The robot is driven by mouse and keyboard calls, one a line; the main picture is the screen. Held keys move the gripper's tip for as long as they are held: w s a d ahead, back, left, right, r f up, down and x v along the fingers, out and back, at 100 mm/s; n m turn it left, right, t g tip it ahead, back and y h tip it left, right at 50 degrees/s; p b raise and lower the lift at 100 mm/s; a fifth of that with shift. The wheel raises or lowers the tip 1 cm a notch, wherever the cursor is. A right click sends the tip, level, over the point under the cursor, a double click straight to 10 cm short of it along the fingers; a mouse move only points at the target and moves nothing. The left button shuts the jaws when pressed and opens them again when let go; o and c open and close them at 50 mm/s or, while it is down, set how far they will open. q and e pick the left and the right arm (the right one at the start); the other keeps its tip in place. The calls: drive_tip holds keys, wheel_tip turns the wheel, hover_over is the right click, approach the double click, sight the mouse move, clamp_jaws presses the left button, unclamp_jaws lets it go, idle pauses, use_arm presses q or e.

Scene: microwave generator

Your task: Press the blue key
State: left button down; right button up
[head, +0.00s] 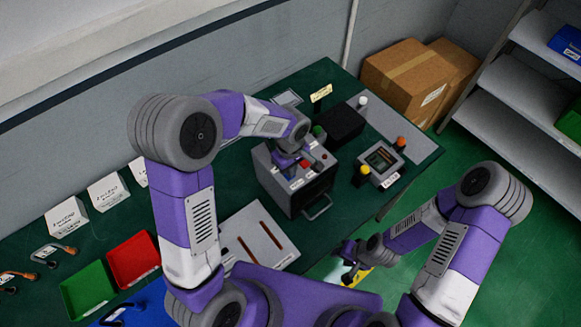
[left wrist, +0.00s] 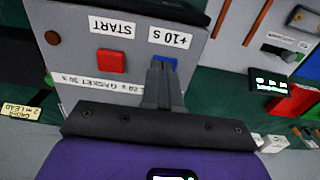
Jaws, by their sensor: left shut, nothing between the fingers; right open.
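The blue key (left wrist: 171,62) sits beside the "+10 s" label on the grey panel of a box-like unit (head: 284,197) in the left wrist view. My left gripper (left wrist: 161,68) is shut and empty, with its fingertips over the blue key and covering part of it. I cannot tell whether they touch or press it. In the head view my left gripper (head: 288,168) is above the unit's top. The red START key (left wrist: 111,62) is beside the blue one. My right gripper (head: 349,262) is open and empty, low beyond the bench's front edge.
A control box (head: 381,160) with a small screen and yellow and orange knobs stands right of the unit. A grey slotted plate (head: 258,236) lies in front. Green (head: 88,289) and red (head: 132,259) trays are at left, cardboard boxes (head: 405,72) at the back.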

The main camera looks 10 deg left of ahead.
use_arm(q)
wheel_tip(320, 180, up, 5)
drive_tip(key=shift+f+p, duration=0.1)
drive_tip(key=shift+p, duration=0.95)
wheel_tip(320, 180, up, 9)
drive_tip(key=shift+f, duration=0.1)
idle(1.6)
